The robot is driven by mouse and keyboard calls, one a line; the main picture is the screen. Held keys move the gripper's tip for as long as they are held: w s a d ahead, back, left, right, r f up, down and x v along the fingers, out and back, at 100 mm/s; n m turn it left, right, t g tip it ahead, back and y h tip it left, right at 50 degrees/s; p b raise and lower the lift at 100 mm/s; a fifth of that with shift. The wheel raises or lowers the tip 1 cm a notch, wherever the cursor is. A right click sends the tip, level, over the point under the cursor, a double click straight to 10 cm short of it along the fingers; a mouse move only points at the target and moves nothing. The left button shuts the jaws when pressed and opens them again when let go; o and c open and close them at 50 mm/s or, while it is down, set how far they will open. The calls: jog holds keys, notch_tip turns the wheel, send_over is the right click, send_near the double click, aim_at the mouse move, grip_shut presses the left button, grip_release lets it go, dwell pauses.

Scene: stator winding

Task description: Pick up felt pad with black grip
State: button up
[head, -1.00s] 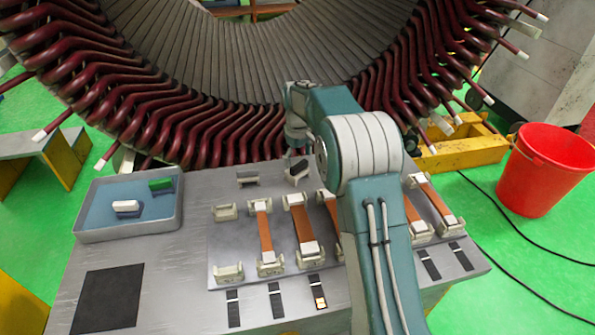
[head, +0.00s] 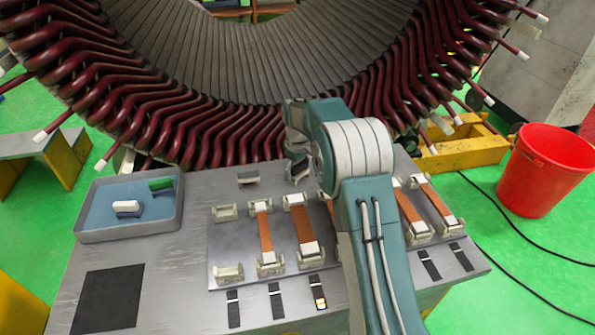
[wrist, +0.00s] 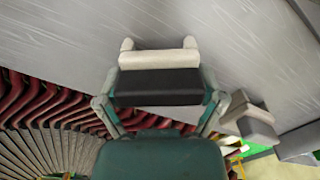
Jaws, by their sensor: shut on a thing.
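The felt pad with the black grip (wrist: 158,86) sits between the two fingers of my gripper (wrist: 158,98) in the wrist view. Its pale felt strip lies along the far side of the black part. My gripper is shut on it. In the head view my gripper (head: 298,172) is low at the back of the bench, and my arm partly hides it. The pad is hard to make out there. I cannot tell whether the pad still touches the bench.
A grey block (head: 248,177) stands to the left of my gripper. A blue-lined tray (head: 82,234) holds a white-topped piece (head: 127,208) and a green piece (head: 161,185). Copper-coloured strips on pale holders (head: 303,230) stand in front. The large stator (head: 240,70) rises close behind.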

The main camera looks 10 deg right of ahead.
jog(key=shift+r, duration=0.1)
jog(key=shift+r, duration=0.25)
notch_tip(320, 180, up, 2)
jog(key=shift+r, duration=0.2)
jog(key=s+r, duration=1)
jog(key=s, duration=0.4)
jog(key=shift+a, duration=0.3)
